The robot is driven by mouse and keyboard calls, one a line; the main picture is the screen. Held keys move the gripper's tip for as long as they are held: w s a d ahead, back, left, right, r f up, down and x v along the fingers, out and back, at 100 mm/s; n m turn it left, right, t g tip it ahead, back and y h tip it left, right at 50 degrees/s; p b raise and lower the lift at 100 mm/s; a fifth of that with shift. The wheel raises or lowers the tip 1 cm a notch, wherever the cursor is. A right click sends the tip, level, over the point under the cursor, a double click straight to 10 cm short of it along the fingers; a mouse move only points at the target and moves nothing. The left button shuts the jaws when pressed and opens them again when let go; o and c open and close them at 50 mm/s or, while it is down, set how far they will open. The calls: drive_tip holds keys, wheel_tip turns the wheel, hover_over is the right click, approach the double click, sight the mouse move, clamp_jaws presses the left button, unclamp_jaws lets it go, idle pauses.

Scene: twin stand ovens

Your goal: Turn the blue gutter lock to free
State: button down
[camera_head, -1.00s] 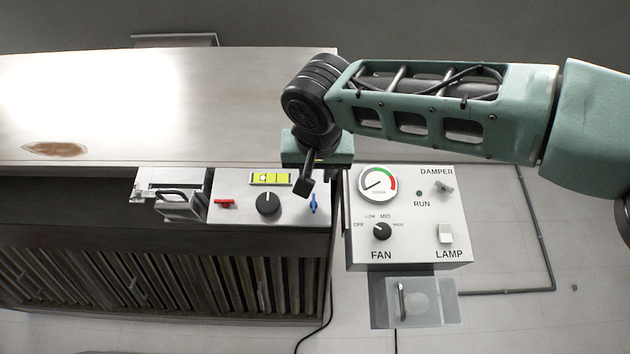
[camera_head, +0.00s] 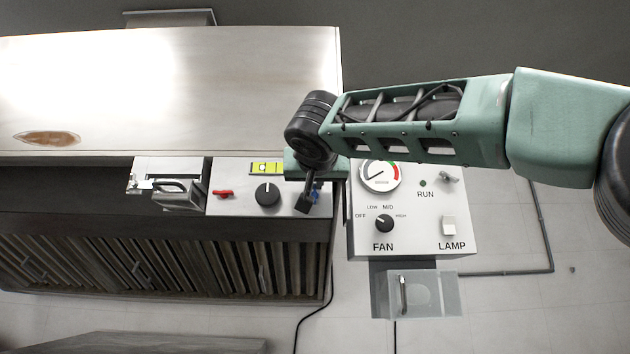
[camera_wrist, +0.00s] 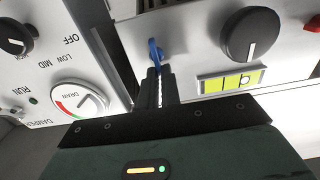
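The blue gutter lock (camera_wrist: 154,52) is a small blue lever on the light metal panel. In the wrist view it stands right at the tips of my gripper (camera_wrist: 160,72). The two dark fingers are close together with a thin light slit between them. I cannot tell whether the tips touch the lock or are closed on it. In the head view my gripper (camera_head: 306,204) is over the right end of the panel, and the lock (camera_head: 316,190) shows only in part beside the fingers.
A black knob (camera_head: 267,194), a red lever (camera_head: 223,194) and a yellow level (camera_head: 266,169) share the panel (camera_head: 243,206). A hinged metal piece (camera_head: 178,193) is to its left. The fan and lamp box (camera_head: 410,235) stands close on the right, with a gap between.

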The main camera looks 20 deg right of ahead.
drive_tip(key=shift+n, duration=0.4)
drive_tip(key=shift+w+a+f+n+b, duration=0.1)
drive_tip(key=shift+a+f+n+b, duration=0.25)
drive_tip(key=shift+n, duration=2.5)
drive_tip(key=shift+w+a+f+n+b, duration=0.1)
drive_tip(key=shift+a+f+n+b, duration=0.3)
drive_tip(key=shift+n, duration=2.5)
drive_tip(key=shift+w+a+f+n+b, duration=0.1)
drive_tip(key=shift+a+f+n+b, duration=0.3)
drive_tip(key=shift+n, duration=2.45)
drive_tip(key=shift+d+r, duration=0.1)
drive_tip(key=shift+d, duration=0.1)
drive_tip(key=c, duration=1.6)
unclamp_jaws()
drive_tip(key=b+v, duration=0.5)
drive_tip(key=v, duration=1.2)
drive_tip(key=shift+s, duration=0.2)
